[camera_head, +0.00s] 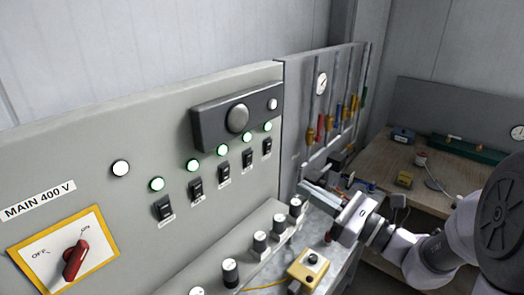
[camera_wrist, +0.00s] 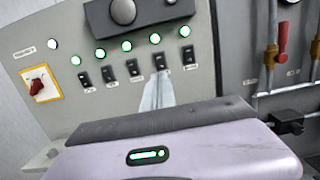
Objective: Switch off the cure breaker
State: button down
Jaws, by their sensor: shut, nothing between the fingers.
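A row of several black breaker switches sits on the grey panel, each with a lit green lamp above and a small label too blurred to read. I cannot tell which is the cure breaker. The fourth switch from the left (camera_head: 247,158) also shows in the wrist view (camera_wrist: 160,62). The rightmost switch (camera_head: 267,146) is beside it and shows in the wrist view (camera_wrist: 188,54). My gripper (camera_head: 308,187) is shut and empty, out in front of the panel's right end. In the wrist view its pale fingers (camera_wrist: 159,78) point up toward the fourth switch, apparently apart from it.
A red main switch on a yellow plate (camera_head: 75,258) is at the panel's left. A dark box with a round knob (camera_head: 238,118) is above the breakers. Several black knobs (camera_head: 261,242) and a yellow box (camera_head: 309,267) stand below. Pipes with coloured handles (camera_head: 311,130) are at right.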

aim_at(249, 155)
jog(key=p+x, duration=0.2)
jog(key=x, duration=1.2)
jog(key=shift+a, duration=0.15)
